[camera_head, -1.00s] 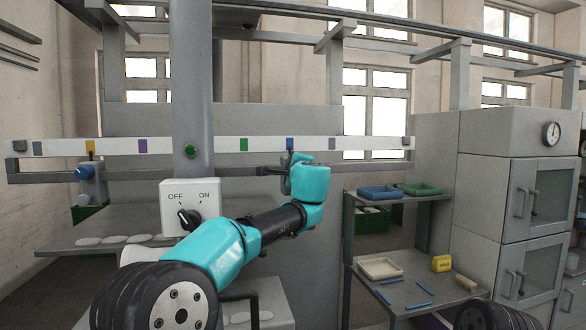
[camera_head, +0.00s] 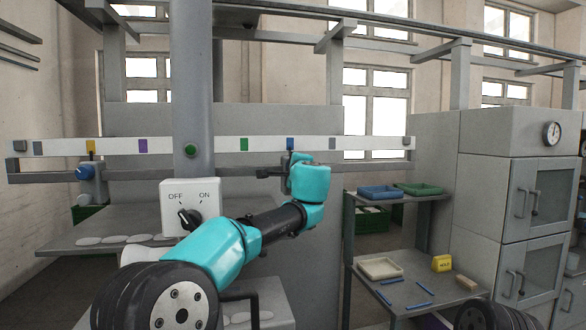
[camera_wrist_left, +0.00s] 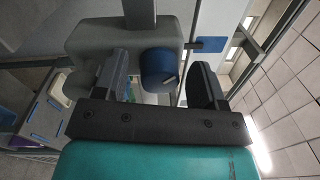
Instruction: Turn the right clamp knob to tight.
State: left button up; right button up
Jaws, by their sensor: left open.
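The right clamp's knob (camera_wrist_left: 160,68) is blue with a pale mark line and sits on the grey clamp body (camera_wrist_left: 100,42) in the left wrist view. My left gripper (camera_wrist_left: 163,84) is open, with one dark finger on each side of the knob. I cannot tell whether either finger touches it. In the head view my left gripper (camera_head: 289,172) is at the rail below the blue mark (camera_head: 290,143), and my teal wrist hides this knob. The left clamp (camera_head: 90,178), also with a blue knob, is on the rail far left. My right gripper is out of view.
The white scale rail (camera_head: 220,145) carries several coloured marks. A white OFF/ON switch box (camera_head: 180,205) stands left of my forearm. At right, a shelf holds blue (camera_head: 380,192) and green (camera_head: 417,189) trays, with a cream tray (camera_head: 380,268) below.

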pick_arm(q)
jog(key=shift+s, duration=0.1)
jog(key=r+v, duration=0.1)
jog(key=v, duration=1.6)
jog(key=shift+f, duration=0.45)
jog(key=shift+s+d, duration=0.1)
